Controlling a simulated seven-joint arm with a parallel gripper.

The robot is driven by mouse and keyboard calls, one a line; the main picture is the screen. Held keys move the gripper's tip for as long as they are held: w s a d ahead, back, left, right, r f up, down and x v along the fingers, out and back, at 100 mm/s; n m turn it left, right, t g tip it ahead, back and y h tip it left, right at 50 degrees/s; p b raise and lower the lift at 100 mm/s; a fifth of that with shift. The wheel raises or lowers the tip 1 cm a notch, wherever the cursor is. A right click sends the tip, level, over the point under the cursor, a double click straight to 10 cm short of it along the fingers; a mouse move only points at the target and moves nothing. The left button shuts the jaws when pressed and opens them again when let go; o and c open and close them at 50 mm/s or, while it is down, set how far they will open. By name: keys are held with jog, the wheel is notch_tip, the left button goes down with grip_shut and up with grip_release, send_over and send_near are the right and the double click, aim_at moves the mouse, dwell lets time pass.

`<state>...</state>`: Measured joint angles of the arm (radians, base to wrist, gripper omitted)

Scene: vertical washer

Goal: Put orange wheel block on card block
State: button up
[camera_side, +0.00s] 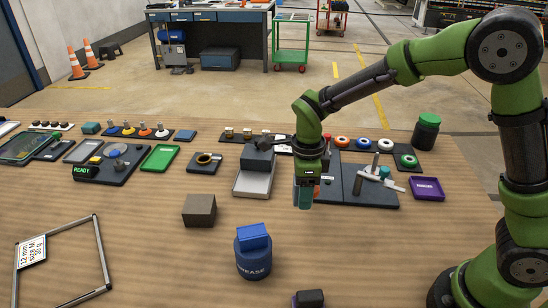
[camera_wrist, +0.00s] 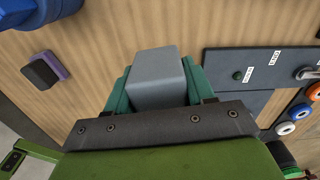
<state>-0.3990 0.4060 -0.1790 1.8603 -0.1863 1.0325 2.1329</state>
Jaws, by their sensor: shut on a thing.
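My gripper (camera_side: 304,200) hangs above the table in the middle of the side view, fingers pointing down. In the wrist view its teal fingers are shut on a plain grey block (camera_wrist: 157,78); no wheel or card marking shows on the faces in view. An orange wheel (camera_side: 342,142) stands in a row of coloured wheels at the back right, apart from my gripper. It also shows at the right edge of the wrist view (camera_wrist: 314,92). I cannot tell which block is the card block.
A brown-grey block (camera_side: 199,212) and a blue grease can (camera_side: 253,255) stand in front. A dark block (camera_side: 257,160) is by a white tray (camera_side: 252,184). A dark blue board (camera_side: 375,195) with parts lies right of my gripper. A metal frame (camera_side: 98,250) lies front left.

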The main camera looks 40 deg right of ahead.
jog(key=w+a, duration=0.4)
jog(key=w, duration=0.4)
notch_tip(320, 180, up, 7)
jog(key=m, duration=0.1)
send_over(204, 214)
jog(key=shift+w, duration=0.2)
jog(key=shift+s+r, duration=0.1)
jog(key=shift+r, duration=0.1)
notch_tip(204, 214, down, 10)
jog(key=shift+f, duration=0.1)
dwell(0.5)
jog(key=shift+f, duration=0.1)
